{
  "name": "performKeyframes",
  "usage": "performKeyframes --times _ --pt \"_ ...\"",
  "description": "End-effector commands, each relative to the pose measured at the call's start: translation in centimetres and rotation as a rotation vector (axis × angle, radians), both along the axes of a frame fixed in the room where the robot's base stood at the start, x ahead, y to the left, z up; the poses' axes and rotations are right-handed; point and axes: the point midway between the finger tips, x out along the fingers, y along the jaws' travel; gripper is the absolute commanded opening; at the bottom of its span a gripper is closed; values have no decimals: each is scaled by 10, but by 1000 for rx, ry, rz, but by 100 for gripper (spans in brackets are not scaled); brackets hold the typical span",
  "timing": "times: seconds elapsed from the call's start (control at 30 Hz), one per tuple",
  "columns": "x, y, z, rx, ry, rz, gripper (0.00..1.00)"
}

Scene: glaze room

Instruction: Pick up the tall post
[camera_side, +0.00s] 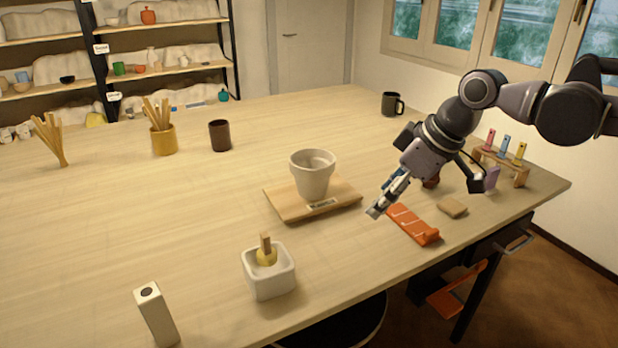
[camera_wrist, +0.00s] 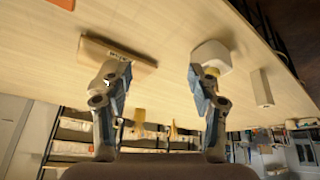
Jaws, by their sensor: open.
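The tall post (camera_side: 155,315) is a pale grey square block with a dark round spot on its top. My gripper (camera_side: 381,202) is in the air to the right of the wooden board, far from the post. In the wrist view its two fingers (camera_wrist: 156,80) are spread with nothing between them.
A square white dish (camera_side: 270,283) holding a wooden-handled tool and a wooden board (camera_side: 283,206) bearing a white pot (camera_side: 313,178) lie between gripper and post. The left table has free room.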

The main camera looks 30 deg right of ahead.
Motion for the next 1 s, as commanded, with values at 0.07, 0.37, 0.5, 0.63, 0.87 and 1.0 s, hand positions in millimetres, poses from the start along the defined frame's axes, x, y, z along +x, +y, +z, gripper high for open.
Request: performKeyframes --times 0.07,0.37,0.5,0.63,0.87,1.0 --pt "18 29 10 -12 16 102 60" --pt "60 138 27 -49 60 478 60" --pt "70 193 25 -60 74 658 60" --pt "72 245 17 -67 85 826 60" --pt "59 323 -3 -70 93 1090 60" --pt "50 347 -12 -69 94 1182 60"
